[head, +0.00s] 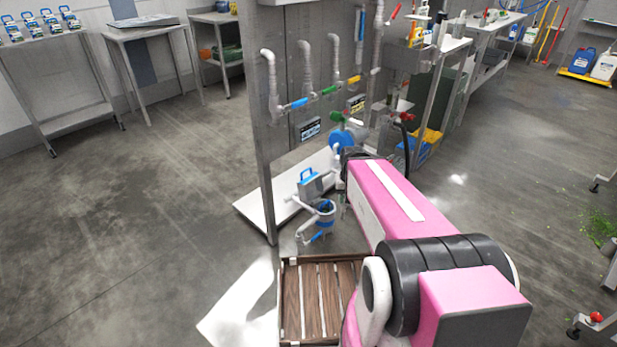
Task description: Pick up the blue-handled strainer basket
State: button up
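A small grey basket-like piece with a blue loop handle (309,183), which looks like the strainer basket, is upright at the white base of the pipe panel. Just below and right of it is a grey strainer housing (325,216) with blue inside and a pipe to its left. My pink arm reaches in from the lower right. My gripper (354,154) is at its far end, dark and small, to the right of and apart from the blue handle. The arm hides most of it, and its fingers cannot be made out.
The grey panel (284,150) carries pipes with blue, green and yellow parts. A blue round part (342,142) and a black hose are close to my gripper. A slatted wooden crate (289,300) stands below in front. The floor at left is clear.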

aim_at(325, 207)
jog(key=u, duration=0.35)
jog(key=i+l+u, duration=0.1)
jog(key=l+u, duration=0.85)
jog(key=l, duration=0.8)
jog(key=l+u, duration=0.1)
jog(key=l, duration=0.8)
jog(key=k+l+u, duration=0.1)
jog(key=l, duration=0.8)
